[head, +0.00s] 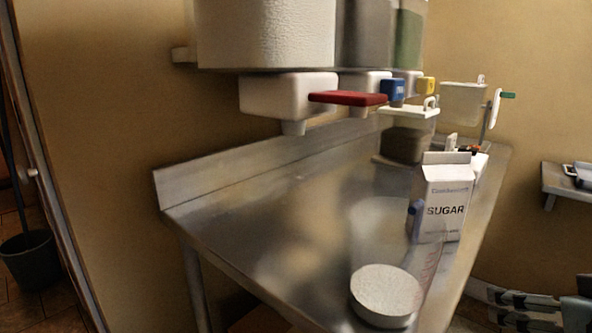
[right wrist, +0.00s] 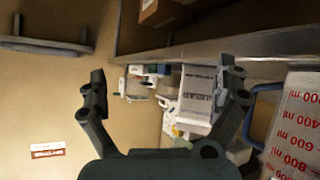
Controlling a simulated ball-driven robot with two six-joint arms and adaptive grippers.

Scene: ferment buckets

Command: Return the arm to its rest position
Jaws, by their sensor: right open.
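My right gripper (head: 497,308) shows at the lower right corner of the head view, off the right side of the steel table (head: 270,235). In the right wrist view its two dark fingers (right wrist: 162,75) are spread apart with nothing between them in their grip. The white sugar carton (head: 446,190) stands upright on the table and shows beyond the fingers in the right wrist view (right wrist: 197,90). My left gripper is in neither view.
A clear measuring jug with red marks (right wrist: 295,125) is close on the right of the wrist view. A round pale lid or tub (head: 385,292) sits at the table's near edge. Dispensers (head: 288,95) hang above the table. A wall shelf (head: 568,185) is at right.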

